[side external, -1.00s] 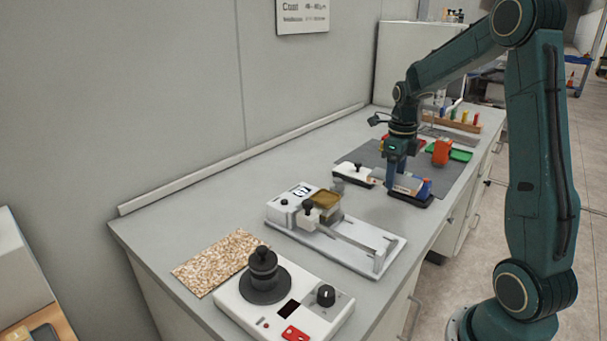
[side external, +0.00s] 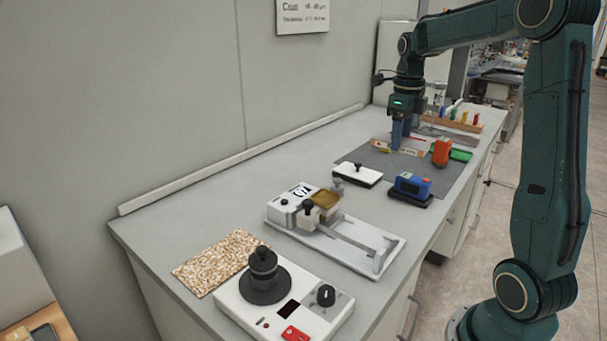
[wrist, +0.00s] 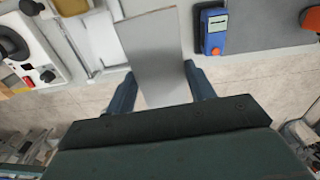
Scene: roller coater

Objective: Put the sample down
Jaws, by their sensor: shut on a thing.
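The sample is a flat grey panel (wrist: 155,50) in the wrist view, held between the two fingers of my gripper (wrist: 160,85) and reaching out beyond them. In the side external view my gripper (side external: 400,142) points down over the back part of the dark grey mat (side external: 375,160). The sample shows there as a thin, tan-looking strip (side external: 409,152) at the fingertips, partly hidden by them. I cannot tell whether it touches the mat.
A white coater (side external: 335,235) sits in front.

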